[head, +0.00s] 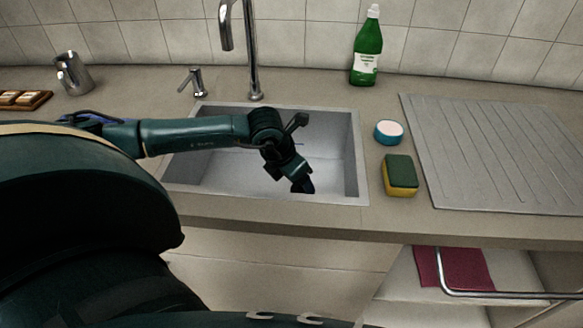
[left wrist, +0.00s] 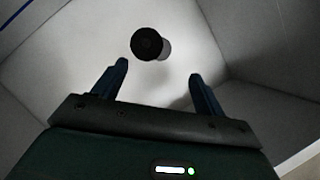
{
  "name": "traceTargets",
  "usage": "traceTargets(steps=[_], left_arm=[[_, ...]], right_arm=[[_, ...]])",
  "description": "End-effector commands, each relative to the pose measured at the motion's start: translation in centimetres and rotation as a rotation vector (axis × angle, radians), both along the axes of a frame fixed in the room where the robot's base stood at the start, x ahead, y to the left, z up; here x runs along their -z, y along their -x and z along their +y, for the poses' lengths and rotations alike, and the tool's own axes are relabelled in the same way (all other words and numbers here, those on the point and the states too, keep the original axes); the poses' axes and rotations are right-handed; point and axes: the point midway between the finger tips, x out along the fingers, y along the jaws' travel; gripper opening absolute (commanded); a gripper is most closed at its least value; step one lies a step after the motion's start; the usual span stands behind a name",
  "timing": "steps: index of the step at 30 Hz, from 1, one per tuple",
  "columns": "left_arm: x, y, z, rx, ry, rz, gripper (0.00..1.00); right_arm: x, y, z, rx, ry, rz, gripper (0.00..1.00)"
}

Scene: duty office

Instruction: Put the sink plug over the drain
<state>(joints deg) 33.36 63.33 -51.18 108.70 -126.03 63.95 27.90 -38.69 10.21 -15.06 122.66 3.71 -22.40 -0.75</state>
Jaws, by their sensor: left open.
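My left gripper (head: 303,186) reaches down into the metal sink (head: 350,190) in the head view. In the left wrist view its two fingers (left wrist: 159,70) are apart with nothing between them. Beyond the fingertips, a round black piece (left wrist: 147,43), which looks like the sink plug, shows near the sink floor. A lighter grey round edge (left wrist: 166,50), perhaps the drain, shows beside it on the right. I cannot tell whether the black piece sits over the drain or only overlaps it in this view. The arm hides this part of the sink in the head view. My right gripper is out of view.
A tall tap (head: 253,60) and a soap dispenser (head: 194,82) stand behind the sink. To its right are a blue-and-white round tub (head: 389,132), a sponge (head: 400,175), a green bottle (head: 367,52) and a ribbed draining board (head: 495,150). A metal jug (head: 72,74) stands at left.

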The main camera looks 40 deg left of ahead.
Motion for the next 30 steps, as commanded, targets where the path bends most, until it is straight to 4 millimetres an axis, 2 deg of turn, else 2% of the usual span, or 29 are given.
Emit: traceTargets(steps=[3,9,26,30], left_arm=[[-2.0,0.8,0.2,0.001,-0.001,-0.002,0.72],[-3.7,1.5,0.3,0.001,0.000,-0.001,0.72],[-3.9,1.5,0.3,0.001,0.001,-0.002,0.72],[-5.3,1.5,0.3,0.001,0.001,-0.003,0.72]], right_arm=[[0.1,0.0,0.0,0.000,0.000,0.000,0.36],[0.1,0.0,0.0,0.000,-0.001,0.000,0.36],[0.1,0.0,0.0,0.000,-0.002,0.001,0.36],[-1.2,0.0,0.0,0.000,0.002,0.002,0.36]])
